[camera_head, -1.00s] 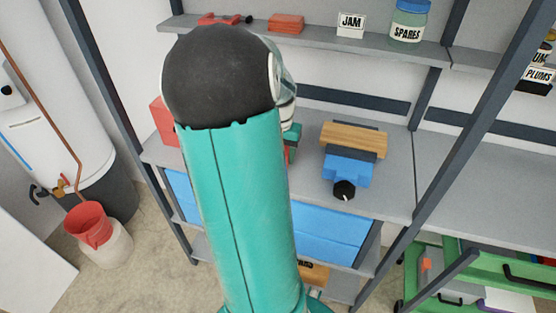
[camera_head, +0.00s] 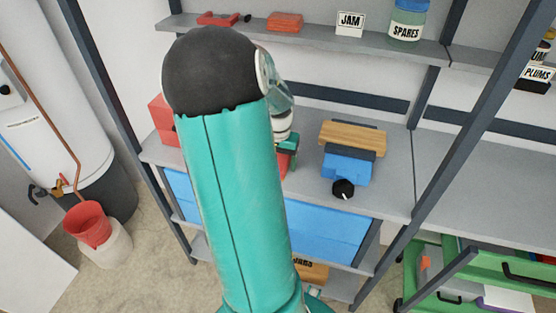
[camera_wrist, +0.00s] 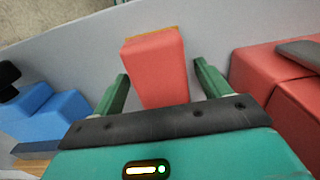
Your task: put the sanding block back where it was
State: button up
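A red block with a tan layer along one end, which looks like the sanding block (camera_wrist: 155,68), stands on the grey shelf in the wrist view. My gripper (camera_wrist: 163,76) is open, with one green finger on each side of the block. Small gaps seem to show between fingers and block. In the head view my gripper (camera_head: 288,147) is mostly hidden behind my arm, and a part of the red block (camera_head: 285,162) shows beside it on the middle shelf (camera_head: 396,185).
A blue vise (camera_head: 347,167) with a wooden board (camera_head: 352,138) stands right of my gripper. A red box (camera_head: 162,118) is on the left. The upper shelf holds another red block (camera_head: 285,22), a JAM card (camera_head: 350,24) and a SPARES jar (camera_head: 408,20).

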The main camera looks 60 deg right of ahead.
notch_tip(320, 180, up, 12)
jog(key=shift+r, duration=0.2)
dwell(0.4)
jog(key=w+a+r+n+t, duration=0.1)
jog(key=w+a+r+n, duration=0.4)
jog(key=a, duration=0.6)
jog(key=w+a+n+t, duration=0.25)
jog(key=w+a, duration=0.35)
jog(key=a, duration=0.5)
jog(key=s+a+r+n+t, duration=0.1)
jog(key=a+n, duration=0.3)
jog(key=a, duration=0.6)
jog(key=s+a+r+n+t, duration=0.1)
jog(key=s+a+n, duration=0.2)
jog(key=a, duration=0.7)
jog(key=shift+a+n, duration=0.2)
jog(key=shift+n, duration=0.65)
